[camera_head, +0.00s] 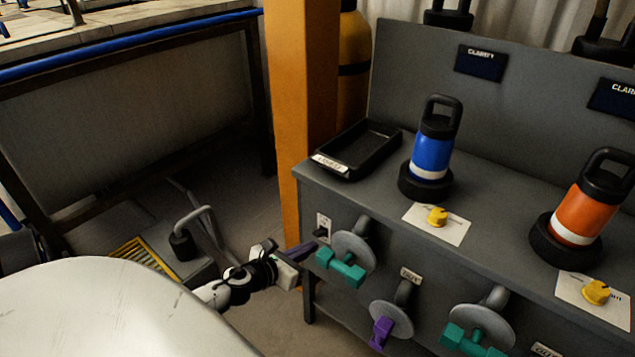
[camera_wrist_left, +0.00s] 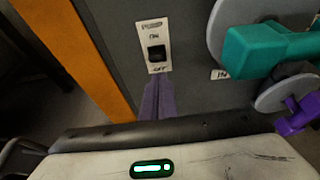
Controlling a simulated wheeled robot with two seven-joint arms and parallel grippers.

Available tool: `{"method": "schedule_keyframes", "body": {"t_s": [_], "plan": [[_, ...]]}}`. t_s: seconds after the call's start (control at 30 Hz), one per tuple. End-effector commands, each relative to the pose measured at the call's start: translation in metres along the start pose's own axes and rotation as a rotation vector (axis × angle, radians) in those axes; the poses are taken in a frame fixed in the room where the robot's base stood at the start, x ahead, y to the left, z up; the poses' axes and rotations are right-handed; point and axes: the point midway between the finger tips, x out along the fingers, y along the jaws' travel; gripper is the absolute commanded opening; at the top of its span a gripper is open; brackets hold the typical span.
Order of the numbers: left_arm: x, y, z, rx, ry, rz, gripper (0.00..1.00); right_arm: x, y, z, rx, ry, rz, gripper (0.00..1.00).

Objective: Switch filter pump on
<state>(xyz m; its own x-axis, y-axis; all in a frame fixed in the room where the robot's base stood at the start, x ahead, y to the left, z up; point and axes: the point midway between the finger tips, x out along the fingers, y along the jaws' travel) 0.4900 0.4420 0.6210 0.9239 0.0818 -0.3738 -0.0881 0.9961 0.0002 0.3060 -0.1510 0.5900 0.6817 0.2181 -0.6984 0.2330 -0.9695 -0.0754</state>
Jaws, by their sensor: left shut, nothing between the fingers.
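The pump switch (camera_head: 322,229) is a black rocker on a white plate at the left end of the grey tank's front panel. In the left wrist view the switch (camera_wrist_left: 156,53) shows "ON" above the rocker and "OFF" below it. Which way the rocker is set is hard to tell. My left gripper (camera_head: 303,249) is shut and empty, its dark purple-grey fingers pointing at the panel. In the left wrist view the fingertips (camera_wrist_left: 158,80) lie just below the rocker, over the lower part of the plate. Whether they touch it is unclear. My right gripper is out of view.
A teal-handled valve (camera_head: 342,267) sits just right of the switch, with a purple-handled valve (camera_head: 382,332) below. An orange post (camera_head: 293,110) stands close on the left. A black tray (camera_head: 359,147) and a blue canister (camera_head: 432,150) stand on the ledge above.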

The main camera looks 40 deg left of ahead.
Motion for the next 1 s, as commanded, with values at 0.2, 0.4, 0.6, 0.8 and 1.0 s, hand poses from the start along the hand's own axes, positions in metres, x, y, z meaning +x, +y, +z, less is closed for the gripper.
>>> {"method": "schedule_keyframes", "body": {"t_s": [0.2, 0.4, 0.6, 0.8, 1.0], "plan": [[0.0, -0.002, 0.005, 0.002, -0.003, -0.004, 0.0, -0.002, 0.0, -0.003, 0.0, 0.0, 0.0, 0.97], [-0.004, -0.002, 0.015, 0.002, -0.003, -0.005, 0.0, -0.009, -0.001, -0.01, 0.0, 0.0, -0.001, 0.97], [-0.004, -0.002, 0.016, 0.002, -0.003, -0.004, 0.0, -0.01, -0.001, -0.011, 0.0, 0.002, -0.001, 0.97], [-0.004, -0.002, 0.016, 0.002, -0.003, -0.004, 0.0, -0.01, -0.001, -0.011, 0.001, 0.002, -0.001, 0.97], [-0.012, -0.005, 0.027, 0.004, -0.002, -0.009, 0.0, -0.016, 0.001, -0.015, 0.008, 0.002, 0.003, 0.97]]}}
